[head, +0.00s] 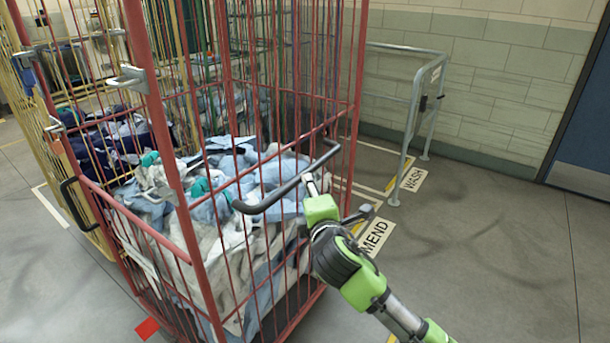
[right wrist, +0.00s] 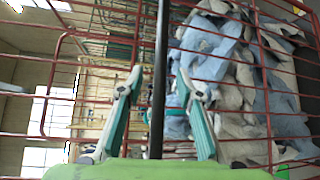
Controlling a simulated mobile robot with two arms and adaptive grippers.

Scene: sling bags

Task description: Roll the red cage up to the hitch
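The red cage (head: 187,232) is a tall wire roll cage at left centre, loaded with pale blue and white cloth (head: 235,262). A black bar handle (head: 262,204) sticks out from its near right side. The handle also crosses the right wrist view upright (right wrist: 159,60). My right gripper (head: 308,184) is at this handle. In the right wrist view its two fingers (right wrist: 159,78) stand apart, one each side of the bar, with gaps showing. My left gripper is out of view.
A yellow cage (head: 40,120) stands close on the left, with more cages behind. A grey rail (head: 413,112) stands by the wall, near floor labels WASH (head: 414,180) and MEND (head: 376,238). A red square (head: 147,328) marks the floor. The right floor is clear.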

